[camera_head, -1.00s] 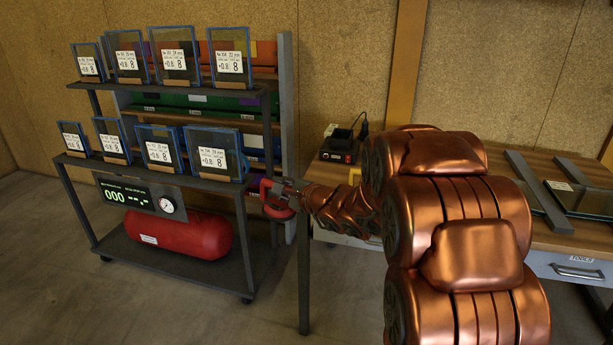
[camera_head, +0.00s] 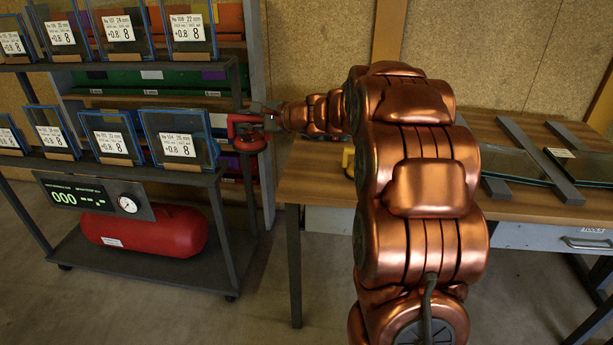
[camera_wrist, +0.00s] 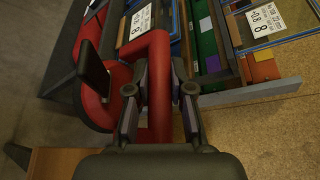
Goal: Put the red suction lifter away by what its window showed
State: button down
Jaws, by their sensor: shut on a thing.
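The red suction lifter (camera_head: 249,139) is held by my gripper (camera_head: 273,119) in the air at the right end of the glass cart, between its two shelf levels. In the wrist view, the lifter's red loop handle (camera_wrist: 159,62) passes between the two fingers of my gripper (camera_wrist: 160,105), which are shut on it. A red round part with a dark flat piece (camera_wrist: 95,70) shows left of the fingers. The lifter's window cannot be made out in either view. Behind the cart stands a rack with coloured compartments, among them a green one (camera_head: 150,84).
The cart's lower shelf (camera_head: 190,178) and upper shelf hold several labelled glass panes. Below are a gauge panel (camera_head: 95,196) and a red tank (camera_head: 165,232). A wooden workbench (camera_head: 310,183) stands right, with a yellow item (camera_head: 348,161) and glass under grey bars (camera_head: 538,160).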

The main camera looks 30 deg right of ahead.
jog(key=s+d+f+m+h+b, duration=0.1)
jog(key=d+f+h+b, duration=0.2)
jog(key=d, duration=1.3)
jog(key=shift+y, duration=0.7)
jog(key=shift+s+d+f+b, duration=0.1)
jog(key=shift+f+b, duration=0.55)
jog(key=shift+f, duration=1.7)
jog(key=shift+s+f+b, duration=0.1)
jog(key=shift+f+b, duration=0.5)
jog(key=shift+f, duration=1.75)
jog(key=shift+f, duration=0.15)
jog(key=c, duration=1)
grip_release()
jog(key=shift+c, duration=0.2)
jog(key=shift+s+d+r, duration=0.1)
jog(key=shift+s+r, duration=0.05)
jog(key=shift+r, duration=0.05)
jog(key=p+v, duration=0.1)
jog(key=v, duration=1)
jog(key=shift+s, duration=0.35)
